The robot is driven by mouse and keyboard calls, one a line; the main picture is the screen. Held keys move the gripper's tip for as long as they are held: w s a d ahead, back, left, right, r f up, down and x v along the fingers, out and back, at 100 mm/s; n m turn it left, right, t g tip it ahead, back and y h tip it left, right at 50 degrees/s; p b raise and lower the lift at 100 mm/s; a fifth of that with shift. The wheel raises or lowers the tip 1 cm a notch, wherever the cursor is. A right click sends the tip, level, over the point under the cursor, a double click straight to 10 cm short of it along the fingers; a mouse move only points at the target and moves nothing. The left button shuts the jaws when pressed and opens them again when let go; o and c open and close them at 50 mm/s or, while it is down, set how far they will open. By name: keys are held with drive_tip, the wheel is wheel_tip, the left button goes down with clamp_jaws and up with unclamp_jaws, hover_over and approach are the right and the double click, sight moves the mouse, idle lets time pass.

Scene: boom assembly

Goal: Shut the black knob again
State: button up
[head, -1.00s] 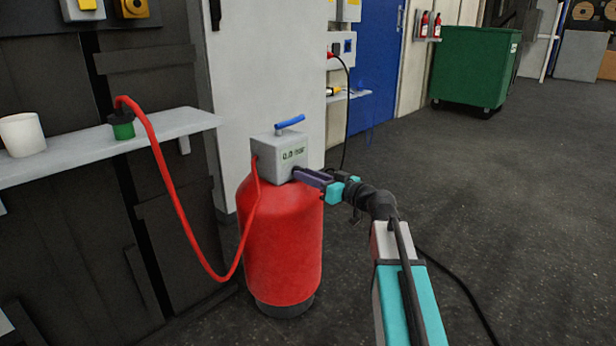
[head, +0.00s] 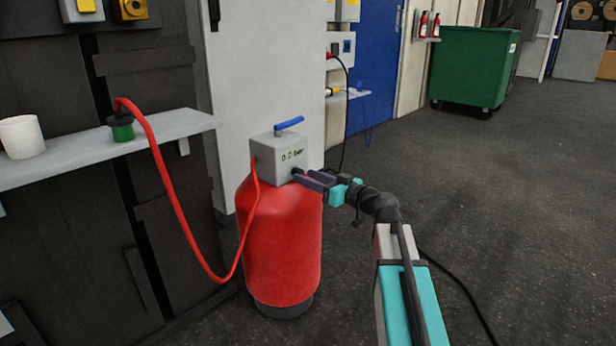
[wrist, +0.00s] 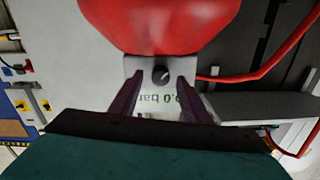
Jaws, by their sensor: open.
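The black knob (wrist: 160,76) is a small round dial on the front of the grey box on top of the red tank. In the wrist view it carries a pale mark set at a slant. In the head view the knob (head: 297,171) shows just past my fingertips. My gripper (wrist: 160,82) is open, its two purple fingers on either side of the knob with gaps between. The head view shows the gripper (head: 306,180) at the box's front. The grey box (head: 268,147) has a display reading 0.0 bar.
A blue lever (head: 289,123) sits on top of the box. A red hose (head: 180,205) runs from the box to a green-and-black fitting (head: 121,127) on the shelf (head: 80,150). A white cup (head: 22,136) stands there. The floor to the right is open up to a green bin (head: 473,68).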

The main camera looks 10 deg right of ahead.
drive_tip(key=p+v, duration=0.4)
drive_tip(key=v, duration=0.8)
drive_tip(key=shift+s+d, duration=0.25)
drive_tip(key=shift+d, duration=0.05)
drive_tip(key=shift+a+r, duration=0.1)
